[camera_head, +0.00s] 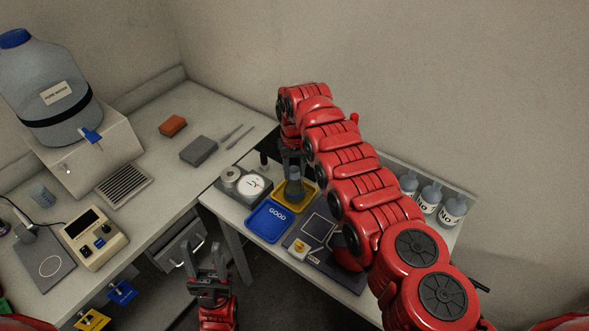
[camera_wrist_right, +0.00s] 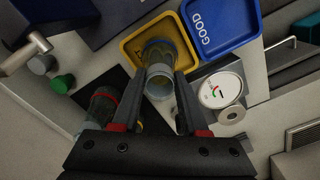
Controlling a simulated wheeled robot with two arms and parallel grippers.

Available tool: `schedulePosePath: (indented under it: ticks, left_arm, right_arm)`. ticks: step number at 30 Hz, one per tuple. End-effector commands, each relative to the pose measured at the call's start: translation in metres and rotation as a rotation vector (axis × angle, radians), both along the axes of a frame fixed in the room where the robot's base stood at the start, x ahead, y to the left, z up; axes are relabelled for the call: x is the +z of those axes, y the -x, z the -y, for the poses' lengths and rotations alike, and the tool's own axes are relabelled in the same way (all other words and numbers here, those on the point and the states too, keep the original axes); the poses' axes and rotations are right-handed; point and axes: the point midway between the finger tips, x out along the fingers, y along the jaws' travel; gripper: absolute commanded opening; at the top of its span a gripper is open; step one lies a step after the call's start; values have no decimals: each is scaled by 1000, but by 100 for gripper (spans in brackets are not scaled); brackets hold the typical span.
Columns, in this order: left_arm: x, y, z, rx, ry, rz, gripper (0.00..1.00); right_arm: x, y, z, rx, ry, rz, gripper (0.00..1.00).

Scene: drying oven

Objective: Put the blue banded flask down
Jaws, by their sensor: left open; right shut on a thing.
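The flask (camera_head: 294,189) is bluish clear glass and upright at the yellow tray (camera_head: 280,197). It also shows in the right wrist view (camera_wrist_right: 160,52), over the yellow tray (camera_wrist_right: 128,50). I cannot tell whether its base touches the tray, and its band is not clear. My right gripper (camera_head: 291,160) is shut on the flask's neck from above; its fingers flank the neck in the wrist view (camera_wrist_right: 158,97). My left gripper (camera_head: 207,256) is open and empty, low in front of the bench and far from the flask.
A blue tray marked GOOD (camera_head: 266,225) adjoins the yellow one. A round dial device (camera_head: 250,186) stands left of the trays. A red-banded flask (camera_wrist_right: 103,103) stands near my right gripper. White-labelled bottles (camera_head: 430,197) stand at the right, beyond my arm.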

Motion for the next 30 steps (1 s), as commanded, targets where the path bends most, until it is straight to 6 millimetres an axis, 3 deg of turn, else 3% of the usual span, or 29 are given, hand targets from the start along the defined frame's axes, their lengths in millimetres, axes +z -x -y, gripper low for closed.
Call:
schedulePosePath:
  ticks: [1,2,7,20,30]
  left_arm:
    - [-3,0,0,0,0,0,50]
    - [-3,0,0,0,0,0,50]
    - [-2,0,0,0,0,0,50]
    - [-4,0,0,0,0,0,50]
    - [-33,0,0,0,0,0,50]
  right_arm:
    - [-3,0,0,0,0,0,0]
    - [-3,0,0,0,0,0,45]
    - [-2,0,0,0,0,0,73]
    - [9,-1,0,0,-1,2,73]
    - [83,0,0,0,2,2,73]
